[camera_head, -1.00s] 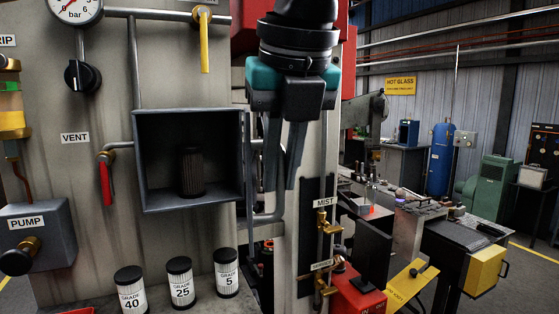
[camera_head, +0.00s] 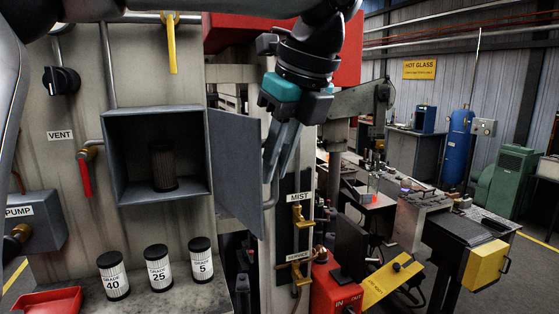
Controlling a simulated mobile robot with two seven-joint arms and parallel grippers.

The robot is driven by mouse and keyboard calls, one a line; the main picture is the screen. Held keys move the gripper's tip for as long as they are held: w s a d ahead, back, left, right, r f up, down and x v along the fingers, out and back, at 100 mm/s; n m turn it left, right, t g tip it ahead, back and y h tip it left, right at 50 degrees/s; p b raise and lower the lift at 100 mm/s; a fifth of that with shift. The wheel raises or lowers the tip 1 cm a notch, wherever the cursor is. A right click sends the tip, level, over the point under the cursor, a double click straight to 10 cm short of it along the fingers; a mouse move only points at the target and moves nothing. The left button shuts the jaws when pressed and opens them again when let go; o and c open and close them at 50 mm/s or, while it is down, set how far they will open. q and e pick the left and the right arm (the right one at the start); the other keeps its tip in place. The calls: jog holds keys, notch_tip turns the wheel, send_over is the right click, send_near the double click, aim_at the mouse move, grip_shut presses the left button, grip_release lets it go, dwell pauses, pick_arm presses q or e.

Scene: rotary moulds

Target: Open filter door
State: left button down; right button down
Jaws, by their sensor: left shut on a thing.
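The filter door (camera_head: 234,165) is a flat grey panel at the right edge of the open filter box (camera_head: 122,187). It stands swung out to the right, and its inner face shows. My left gripper (camera_head: 271,178) is shut at the door's free edge, on what appears to be its handle, mostly hidden by the fingers. A dark cylindrical filter (camera_head: 163,168) stands upright inside the box. My right gripper is not in view.
Three filters, grade 40 (camera_head: 114,276), grade 25 (camera_head: 158,268) and grade 5 (camera_head: 201,260), stand on the ledge below. A red vent lever (camera_head: 86,177) hangs left of the box. Brass mist valves (camera_head: 299,216) are close to the right of my gripper.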

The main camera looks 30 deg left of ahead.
pick_arm(q)
jog(key=shift+a+r, duration=0.1)
jog(key=shift+a, duration=0.1)
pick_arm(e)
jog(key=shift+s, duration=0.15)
pick_arm(q)
jog(key=c, duration=1.2)
grip_release()
jog(key=shift+o, duration=0.2)
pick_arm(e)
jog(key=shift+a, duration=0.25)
